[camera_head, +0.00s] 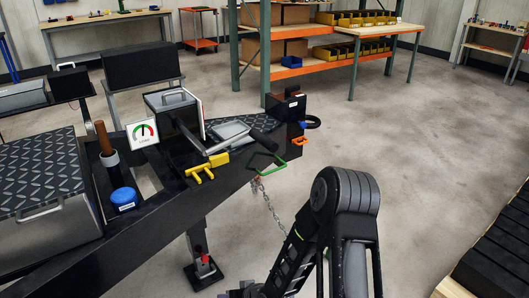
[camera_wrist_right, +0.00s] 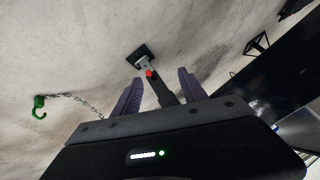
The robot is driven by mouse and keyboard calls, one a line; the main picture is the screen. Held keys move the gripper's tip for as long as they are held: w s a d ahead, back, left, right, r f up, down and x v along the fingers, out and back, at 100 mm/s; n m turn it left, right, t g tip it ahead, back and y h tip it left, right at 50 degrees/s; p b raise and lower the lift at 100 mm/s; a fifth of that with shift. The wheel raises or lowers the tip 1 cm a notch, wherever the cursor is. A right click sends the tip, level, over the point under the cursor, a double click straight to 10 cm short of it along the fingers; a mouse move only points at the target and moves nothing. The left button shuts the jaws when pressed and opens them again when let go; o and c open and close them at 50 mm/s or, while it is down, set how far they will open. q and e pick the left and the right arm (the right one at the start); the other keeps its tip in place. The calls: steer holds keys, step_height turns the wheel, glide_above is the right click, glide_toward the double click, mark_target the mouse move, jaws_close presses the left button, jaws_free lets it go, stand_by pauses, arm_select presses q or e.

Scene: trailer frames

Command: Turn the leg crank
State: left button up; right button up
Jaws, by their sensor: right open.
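The trailer's support leg (camera_head: 200,240) hangs below the black frame, with a red part (camera_head: 205,259) near its flat foot (camera_head: 203,275) in the head view. A silver crank arm with a black grip (camera_head: 265,139) sticks out over the frame; I cannot tell for sure that it is the leg crank. My right arm comes up from the bottom, and its gripper is mostly cut off at the bottom edge. In the right wrist view my right gripper (camera_wrist_right: 160,92) is open and empty, with the leg and its red part (camera_wrist_right: 150,73) seen beyond the fingers. My left gripper is not in view.
On the frame are a yellow part (camera_head: 207,168), a blue cap (camera_head: 124,198), a brown-handled lever (camera_head: 103,138) and a gauge card (camera_head: 143,132).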

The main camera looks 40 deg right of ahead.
steer(key=w+d+r+t+h, duration=0.1)
steer(key=w+d+r+t, duration=0.25)
steer(key=d+r, duration=0.4)
steer(key=w+d+r+t+h, duration=0.1)
steer(key=w+d+r+t, duration=0.1)
steer(key=w+d+r, duration=0.55)
steer(key=n+t, duration=0.4)
glide_toward(265, 142)
steer(key=w, duration=0.1)
steer(key=w+d+f, duration=0.1)
steer(key=w, duration=0.2)
steer(key=shift+d+f, duration=0.15)
steer(key=shift+f, duration=0.05)
steer(key=shift+w, duration=0.1)
steer(key=shift+w+p, duration=0.3)
steer(key=shift+w, duration=3.6)
steer(key=shift+c, duration=0.2)
jaws_close()
steer(key=shift+f, duration=0.1)
